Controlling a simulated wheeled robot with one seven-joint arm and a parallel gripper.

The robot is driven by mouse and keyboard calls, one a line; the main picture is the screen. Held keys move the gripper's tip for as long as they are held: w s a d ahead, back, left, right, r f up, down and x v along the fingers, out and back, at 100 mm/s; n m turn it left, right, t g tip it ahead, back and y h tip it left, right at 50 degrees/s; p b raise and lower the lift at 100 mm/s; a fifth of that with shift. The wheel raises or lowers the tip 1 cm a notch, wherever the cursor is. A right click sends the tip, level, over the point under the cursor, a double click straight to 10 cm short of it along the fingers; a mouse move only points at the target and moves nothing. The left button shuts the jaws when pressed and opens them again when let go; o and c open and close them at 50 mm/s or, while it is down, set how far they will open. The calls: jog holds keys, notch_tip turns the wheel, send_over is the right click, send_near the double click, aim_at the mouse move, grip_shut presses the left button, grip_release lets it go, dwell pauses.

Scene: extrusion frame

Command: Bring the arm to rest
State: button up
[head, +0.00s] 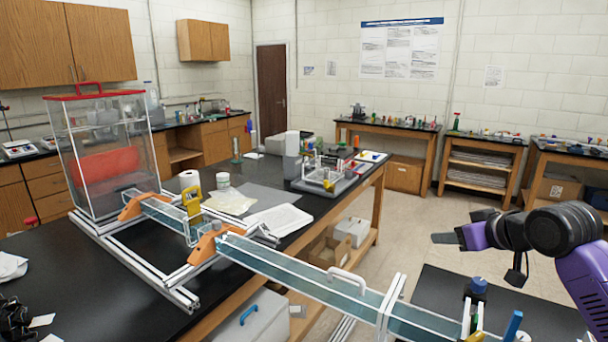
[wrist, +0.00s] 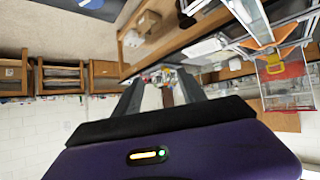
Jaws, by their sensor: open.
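My gripper (head: 447,238) is at the right of the head view, raised in the air over the gap between the long black bench and the near black table. My arm is purple and black and reaches in from the right edge. In the wrist view, the two dark fingers of my gripper (wrist: 165,95) stand apart, with nothing between them. The gripper touches nothing in view.
A metal extrusion frame (head: 180,287) with a clear channel (head: 290,270) runs from the black bench (head: 90,265) towards the near black table (head: 540,316). A clear tank with a red lid (head: 95,95) stands left. Open floor (head: 400,215) lies behind the gripper.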

jog(key=s+a+m+t+y, duration=0.1)
jog(key=s+a+m+t, duration=0.1)
jog(key=a+t, duration=0.45)
jog(key=s+a+f+m+t+h+b, duration=0.1)
jog(key=s+a+f+m+t+h, duration=0.2)
jog(key=s, duration=0.5)
jog(key=s+a+f+g+b, duration=0.1)
jog(key=s+f, duration=0.5)
jog(key=s, duration=0.9)
jog(key=s+a+f+n+g+b, duration=0.1)
jog(key=s+f, duration=0.5)
jog(key=s, duration=0.9)
jog(key=s+a+f+n+g+b, duration=0.1)
jog(key=s+a+f+g, duration=0.2)
jog(key=s, duration=1.2)
notch_tip(320, 180, down, 3)
jog(key=shift+s+r+g, duration=0.1)
jog(key=shift+s+g, duration=0.15)
jog(key=shift+g, duration=0.1)
